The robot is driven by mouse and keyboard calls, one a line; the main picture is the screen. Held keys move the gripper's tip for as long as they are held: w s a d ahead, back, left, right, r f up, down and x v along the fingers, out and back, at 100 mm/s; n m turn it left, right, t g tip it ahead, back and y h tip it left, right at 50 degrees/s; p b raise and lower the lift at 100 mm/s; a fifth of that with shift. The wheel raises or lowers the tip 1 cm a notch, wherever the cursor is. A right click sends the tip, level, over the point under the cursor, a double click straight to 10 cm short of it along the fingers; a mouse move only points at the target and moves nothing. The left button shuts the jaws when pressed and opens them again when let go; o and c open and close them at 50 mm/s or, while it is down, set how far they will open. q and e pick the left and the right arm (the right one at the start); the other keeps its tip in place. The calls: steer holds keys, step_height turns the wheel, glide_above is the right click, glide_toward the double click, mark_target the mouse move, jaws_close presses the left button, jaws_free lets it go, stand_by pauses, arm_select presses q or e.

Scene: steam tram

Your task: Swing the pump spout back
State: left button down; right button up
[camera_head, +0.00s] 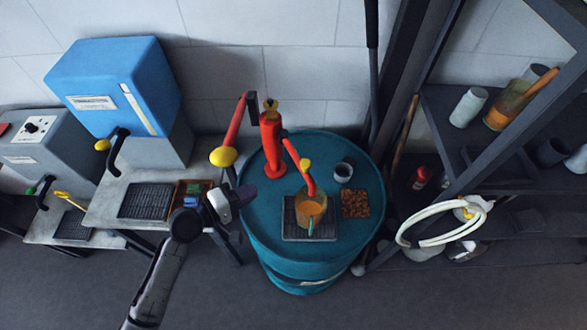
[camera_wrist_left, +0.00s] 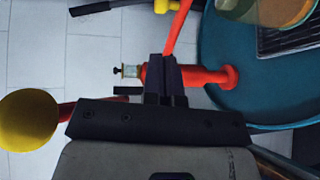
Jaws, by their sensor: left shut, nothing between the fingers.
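The red pump (camera_head: 272,145) stands on the teal drum (camera_head: 262,205). Its red spout (camera_head: 293,155), with a yellow knob (camera_head: 305,165), reaches right and forward and ends over a glass jug (camera_head: 311,207) of orange liquid. The pump's lever (camera_head: 236,118) hangs to the left with a yellow ball (camera_head: 223,157) at its end. My left gripper (camera_head: 246,190) is shut and empty, left of and in front of the pump. In the left wrist view the shut fingers (camera_wrist_left: 166,75) overlap the red pump body (camera_wrist_left: 205,76); I cannot tell whether they touch. My right gripper is not in view.
The jug stands on a drip grate (camera_head: 289,232); a small cup (camera_head: 343,172) and a brown square mat (camera_head: 355,204) are beside it. A blue machine (camera_head: 115,90) with a black handle stands left. A dark shelf (camera_head: 480,150) with a coiled pale hose (camera_head: 440,225) stands right.

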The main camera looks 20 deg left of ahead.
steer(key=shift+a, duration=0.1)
arm_select(q)
steer(key=p, duration=0.3)
glide_toward(301, 166)
steer(key=x, duration=0.7)
steer(key=shift+w+d+f, duration=0.15)
steer(key=shift+w, duration=0.05)
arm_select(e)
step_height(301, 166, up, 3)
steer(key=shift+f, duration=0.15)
